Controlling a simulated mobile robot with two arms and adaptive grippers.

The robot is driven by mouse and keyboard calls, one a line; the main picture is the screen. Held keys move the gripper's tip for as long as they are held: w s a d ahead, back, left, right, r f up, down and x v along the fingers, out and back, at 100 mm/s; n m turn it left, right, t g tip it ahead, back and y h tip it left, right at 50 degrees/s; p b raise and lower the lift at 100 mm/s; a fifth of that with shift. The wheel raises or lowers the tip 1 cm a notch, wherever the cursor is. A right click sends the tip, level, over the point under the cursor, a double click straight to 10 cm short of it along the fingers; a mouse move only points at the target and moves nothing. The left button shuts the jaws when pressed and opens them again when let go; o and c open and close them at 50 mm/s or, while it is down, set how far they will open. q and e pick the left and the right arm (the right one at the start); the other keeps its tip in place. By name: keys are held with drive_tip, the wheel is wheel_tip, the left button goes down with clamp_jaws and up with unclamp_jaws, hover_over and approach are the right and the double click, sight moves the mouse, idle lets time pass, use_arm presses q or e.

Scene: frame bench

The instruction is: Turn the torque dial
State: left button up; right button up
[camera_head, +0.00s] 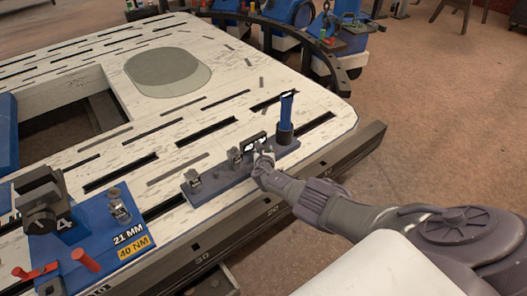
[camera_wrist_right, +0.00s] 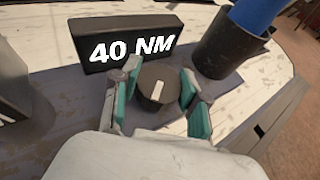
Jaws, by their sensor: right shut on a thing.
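The torque dial (camera_wrist_right: 157,86) is a dark round knob with a white pointer mark, best seen in the right wrist view. It sits in front of a black display block (camera_wrist_right: 128,42) that reads 40 NM; the block also shows in the head view (camera_head: 253,141). My right gripper (camera_wrist_right: 155,92) has its teal-padded fingers around the dial, one on each side, and is shut on it. In the head view my right gripper (camera_head: 264,160) reaches the dark base strip (camera_head: 226,188) at the bench edge and hides the dial. My left gripper is not in view.
A blue-handled tool (camera_head: 285,112) stands in a dark holder just right of the display. Small metal pieces (camera_head: 194,180) sit on the strip's left. A blue board (camera_head: 95,235) labelled 21 MM and 40 NM lies at the lower left. Open floor lies to the right.

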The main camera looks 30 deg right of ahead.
drive_tip(key=o, duration=1.2)
drive_tip(key=shift+c, duration=0.2)
drive_tip(key=shift+s+a+f, duration=0.1)
drive_tip(key=shift+s+a, duration=0.3)
drive_tip(key=shift+a, duration=0.15)
drive_tip(key=shift+s+r, duration=0.45)
drive_tip(key=shift+s, duration=0.1)
drive_tip(key=v, duration=0.9)
drive_tip(key=shift+s+r, duration=0.15)
drive_tip(key=shift+s, duration=0.15)
drive_tip(key=shift+a, duration=0.15)
